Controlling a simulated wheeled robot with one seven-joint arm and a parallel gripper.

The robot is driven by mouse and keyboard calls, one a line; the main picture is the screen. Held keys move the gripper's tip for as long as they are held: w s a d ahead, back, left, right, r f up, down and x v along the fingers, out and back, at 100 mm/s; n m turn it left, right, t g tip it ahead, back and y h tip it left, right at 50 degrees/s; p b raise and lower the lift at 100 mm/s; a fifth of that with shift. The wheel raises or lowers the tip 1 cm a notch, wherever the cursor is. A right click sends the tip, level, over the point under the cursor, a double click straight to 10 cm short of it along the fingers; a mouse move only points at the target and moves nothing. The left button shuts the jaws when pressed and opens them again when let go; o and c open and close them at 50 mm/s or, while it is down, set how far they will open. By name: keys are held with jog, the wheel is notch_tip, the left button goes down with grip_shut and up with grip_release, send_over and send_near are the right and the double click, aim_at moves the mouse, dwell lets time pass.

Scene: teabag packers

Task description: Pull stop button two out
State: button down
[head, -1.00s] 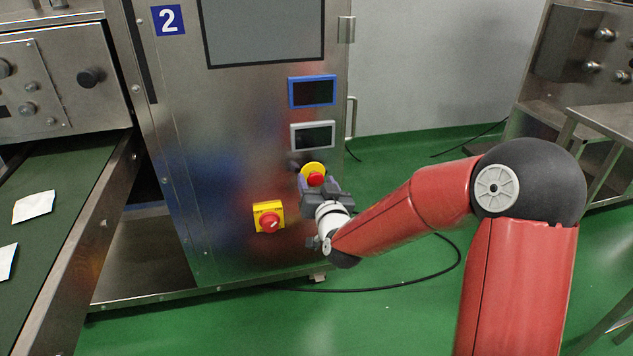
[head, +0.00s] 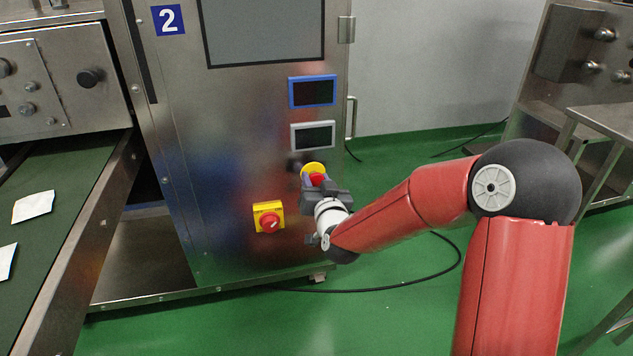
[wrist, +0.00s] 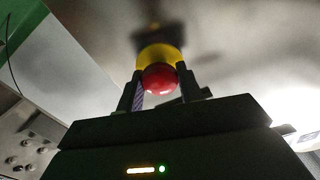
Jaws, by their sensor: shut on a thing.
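Stop button two is a red mushroom button (head: 317,179) on a yellow round plate (head: 313,168), on the steel front of the machine marked 2 (head: 168,19). In the wrist view the red button (wrist: 160,79) sits between the two fingers, with the yellow plate (wrist: 158,56) behind it. My gripper (head: 319,184) is at the button from the front and below, shut on it. In the head view the gripper hides the button's lower part. Whether the button is pressed in or out cannot be told.
A red rotary switch (head: 270,222) on a yellow square plate is at the lower left of my gripper. Two small screens, one blue-framed (head: 312,92) and one grey-framed (head: 313,136), are above. A door handle (head: 351,117) is at the right edge. A black cable (head: 400,286) lies on the green floor.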

jog(key=shift+s+d+b, duration=0.15)
jog(key=shift+s+b, duration=0.3)
jog(key=shift+b, duration=0.2)
jog(key=c, duration=0.9)
grip_release()
jog(key=v, duration=0.8)
jog(key=shift+r, duration=0.1)
